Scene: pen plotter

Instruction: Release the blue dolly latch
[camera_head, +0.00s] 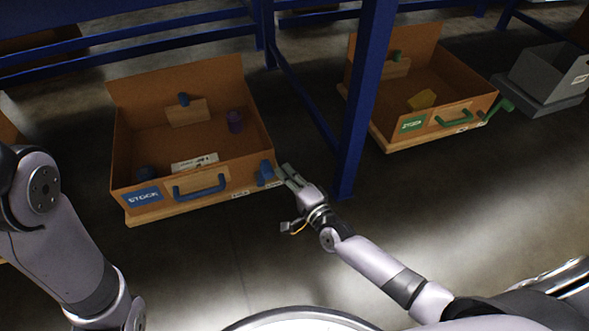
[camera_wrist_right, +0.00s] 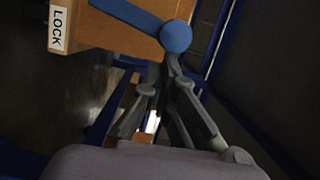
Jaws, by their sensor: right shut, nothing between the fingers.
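The blue latch (camera_head: 266,172) sits at the front right corner of the left wooden dolly box, which carries a blue STOCK label (camera_head: 143,196). In the right wrist view the latch is a blue lever (camera_wrist_right: 130,14) ending in a round blue knob (camera_wrist_right: 176,36). A white LOCK label (camera_wrist_right: 58,28) is on the wood to its left. My right gripper (camera_head: 283,170) is shut and empty, its fingertips right beside the latch. In the wrist view its fingertips (camera_wrist_right: 168,62) lie just under the knob; I cannot tell whether they touch. My left arm shows, but its gripper is out of view.
The box's blue handle (camera_head: 200,187) is on its front. A blue rack post (camera_head: 359,110) stands right of my right gripper. Beyond it is another wooden box with a green label (camera_head: 412,124) and a green latch (camera_head: 502,106). The floor in front is clear.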

